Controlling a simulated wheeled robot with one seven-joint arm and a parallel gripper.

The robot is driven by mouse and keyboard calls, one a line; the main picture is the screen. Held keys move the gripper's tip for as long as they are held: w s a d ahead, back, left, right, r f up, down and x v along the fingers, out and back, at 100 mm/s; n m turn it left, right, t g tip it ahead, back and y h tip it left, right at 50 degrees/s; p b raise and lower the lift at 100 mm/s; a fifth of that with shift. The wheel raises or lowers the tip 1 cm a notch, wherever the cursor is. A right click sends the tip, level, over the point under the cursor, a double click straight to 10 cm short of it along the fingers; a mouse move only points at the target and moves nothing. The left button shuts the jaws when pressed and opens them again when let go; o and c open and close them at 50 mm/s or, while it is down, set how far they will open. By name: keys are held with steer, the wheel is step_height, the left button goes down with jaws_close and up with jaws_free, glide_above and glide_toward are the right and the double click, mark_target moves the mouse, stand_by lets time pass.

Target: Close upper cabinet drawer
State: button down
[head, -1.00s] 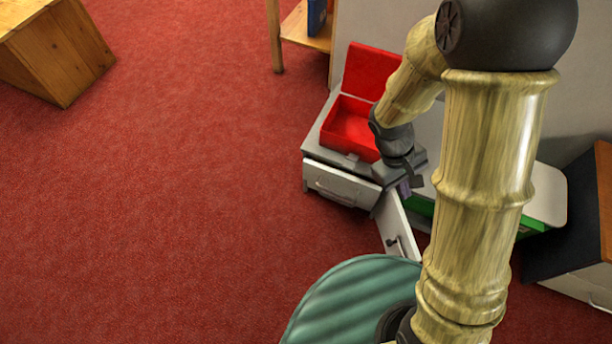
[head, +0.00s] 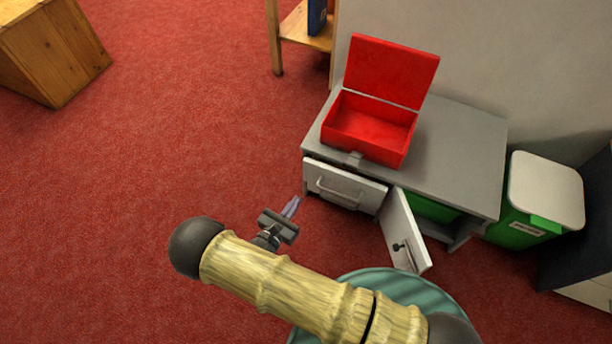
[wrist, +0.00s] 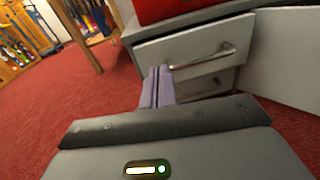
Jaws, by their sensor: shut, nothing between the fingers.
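The grey cabinet (head: 465,135) stands against the wall. Its white upper drawer (head: 344,187) has a bar handle and appears to stick out a little from the cabinet front. In the wrist view the upper drawer (wrist: 183,48) stands forward of a lower drawer (wrist: 205,85), which has its own handle. My gripper (head: 293,204) is shut and empty, in front and to the left of the drawer front. In the wrist view its purple fingertips (wrist: 158,72) overlap the lower-left part of the drawer front; contact cannot be told.
A cabinet door (head: 402,230) with a dark handle hangs open right of the drawer. An open red box (head: 366,125) sits on the cabinet top. A green bin (head: 510,228) with a white lid stands to the right. Red carpet (head: 170,140) to the left is clear.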

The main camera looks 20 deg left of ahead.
mark_target(310, 165)
steer(key=shift+s+a+f+n+t+y, duration=0.4)
steer(key=shift+s+a+f+n+y, duration=0.35)
steer(key=shift+a+n+y, duration=0.3)
steer(key=shift+w+d, duration=0.1)
steer(key=shift+m, duration=0.25)
steer(key=w+b, duration=0.2)
steer(key=w, duration=0.2)
steer(key=w+b, duration=0.2)
steer(key=w, duration=0.2)
steer(key=w+d+b, duration=0.1)
steer(key=w+b, duration=0.1)
steer(key=w, duration=0.3)
steer(key=shift+f, duration=0.2)
steer(key=shift+w+r+b, duration=0.2)
steer(key=shift+w+b, duration=0.15)
steer(key=shift+w, duration=0.1)
steer(key=shift+w, duration=0.1)
